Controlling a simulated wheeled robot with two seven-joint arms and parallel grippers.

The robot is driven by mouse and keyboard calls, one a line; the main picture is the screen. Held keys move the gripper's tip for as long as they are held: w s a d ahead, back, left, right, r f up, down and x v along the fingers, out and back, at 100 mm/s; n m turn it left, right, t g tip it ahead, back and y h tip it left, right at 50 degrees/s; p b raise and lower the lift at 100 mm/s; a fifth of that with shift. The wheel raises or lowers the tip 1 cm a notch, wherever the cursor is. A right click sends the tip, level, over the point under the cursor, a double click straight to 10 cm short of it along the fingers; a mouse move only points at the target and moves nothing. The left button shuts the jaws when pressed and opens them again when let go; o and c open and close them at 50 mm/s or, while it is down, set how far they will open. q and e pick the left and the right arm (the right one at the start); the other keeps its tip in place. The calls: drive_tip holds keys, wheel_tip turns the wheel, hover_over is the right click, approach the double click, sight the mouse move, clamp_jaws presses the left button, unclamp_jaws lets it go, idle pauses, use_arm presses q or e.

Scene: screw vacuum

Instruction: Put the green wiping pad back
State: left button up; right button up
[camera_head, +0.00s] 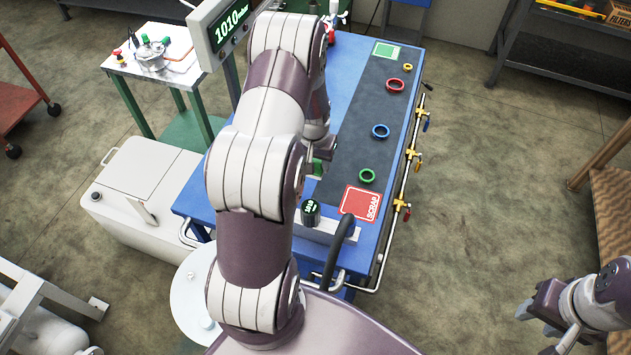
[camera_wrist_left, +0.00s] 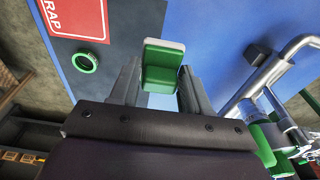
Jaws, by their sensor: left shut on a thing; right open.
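The green wiping pad (camera_wrist_left: 163,68) has a pale edge and is held between the two fingers of my left gripper (camera_wrist_left: 158,84) in the left wrist view. In the head view a small part of the green pad (camera_head: 318,167) shows beside my left gripper (camera_head: 324,152), over the blue table near the dark mat's left edge. My left arm hides much of the table's left side. I cannot tell whether the pad touches the table. My right gripper (camera_head: 536,308) is open and empty at the lower right, away from the table.
The blue table (camera_head: 345,70) carries a dark mat (camera_head: 352,150) with a green-and-white square (camera_head: 386,50), several coloured rings and a red scrap square (camera_head: 361,202). Yellow valves line the right side.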

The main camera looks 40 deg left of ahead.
sight(316, 170)
use_arm(q)
drive_tip(key=f, duration=0.5)
drive_tip(key=shift+s+d+f+p, duration=0.15)
drive_tip(key=shift+d+f+p, duration=0.1)
drive_tip(key=shift+p, duration=0.15)
drive_tip(key=shift+a+f, duration=0.15)
drive_tip(key=shift+f, duration=0.25)
drive_tip(key=o, duration=1.1)
drive_tip(key=shift+o, duration=0.2)
